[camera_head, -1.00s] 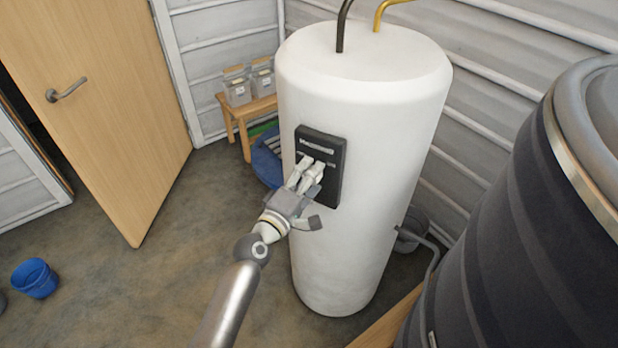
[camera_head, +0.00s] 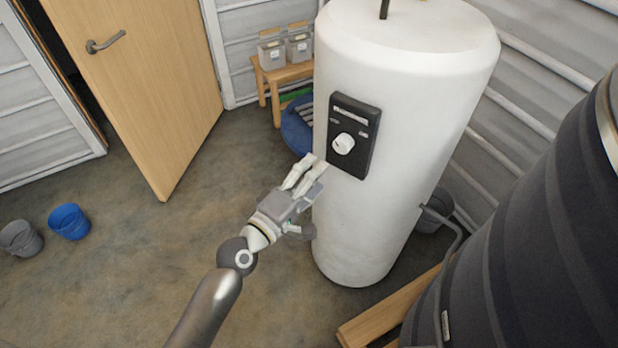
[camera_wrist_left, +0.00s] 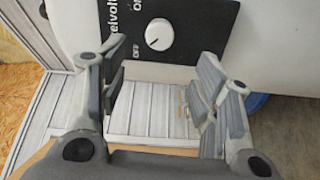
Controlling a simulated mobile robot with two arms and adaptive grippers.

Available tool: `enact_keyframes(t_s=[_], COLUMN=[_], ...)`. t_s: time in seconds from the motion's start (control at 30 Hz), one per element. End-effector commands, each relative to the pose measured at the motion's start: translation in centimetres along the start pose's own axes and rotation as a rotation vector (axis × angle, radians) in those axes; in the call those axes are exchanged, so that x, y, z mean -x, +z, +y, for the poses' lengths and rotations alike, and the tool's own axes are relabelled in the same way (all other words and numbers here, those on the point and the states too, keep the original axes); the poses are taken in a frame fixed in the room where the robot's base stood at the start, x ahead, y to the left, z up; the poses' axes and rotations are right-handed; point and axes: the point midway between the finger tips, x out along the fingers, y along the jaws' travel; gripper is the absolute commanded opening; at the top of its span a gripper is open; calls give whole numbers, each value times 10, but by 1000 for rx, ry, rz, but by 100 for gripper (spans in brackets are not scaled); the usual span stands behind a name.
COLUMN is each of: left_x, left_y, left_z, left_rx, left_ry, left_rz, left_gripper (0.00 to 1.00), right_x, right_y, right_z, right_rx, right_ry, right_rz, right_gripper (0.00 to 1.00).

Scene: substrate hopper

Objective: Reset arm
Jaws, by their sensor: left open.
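My left gripper (camera_head: 308,170) is in front of the white tank, below and left of its black control panel. Its fingers are apart with nothing between them, as the left wrist view (camera_wrist_left: 160,95) also shows. The black panel (camera_head: 362,165) carries a white round knob (camera_head: 343,144), which the gripper does not touch. In the left wrist view the knob (camera_wrist_left: 159,34) lies beyond the fingers, with its mark pointing toward the lower-left "OFF" label. My right gripper is in neither view.
The white tank (camera_head: 370,230) stands close ahead. A large dark barrel (camera_head: 540,230) fills the right side. A wooden door (camera_head: 150,110) stands at the left. Blue (camera_head: 69,221) and grey (camera_head: 20,238) buckets are on the floor.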

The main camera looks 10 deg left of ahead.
Motion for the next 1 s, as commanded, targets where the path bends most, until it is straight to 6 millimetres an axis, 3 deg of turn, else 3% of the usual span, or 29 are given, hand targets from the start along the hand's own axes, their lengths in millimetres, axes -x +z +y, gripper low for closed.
enact_keyframes(t_s=[0.7,0.77,0.87,1.0], left_x=[7,8,12,34], left_y=[0,-1,-2,-1], left_z=[-7,-22,-69,-170], left_rx=[-8,-28,-97,-248], left_ry=[-13,-42,-138,-343], left_rz=[1,4,9,-11], left_gripper=[58,58,58,58], right_x=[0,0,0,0], right_y=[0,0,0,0], right_z=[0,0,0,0], right_rx=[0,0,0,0], right_ry=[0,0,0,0], right_rz=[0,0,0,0], right_gripper=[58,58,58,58])
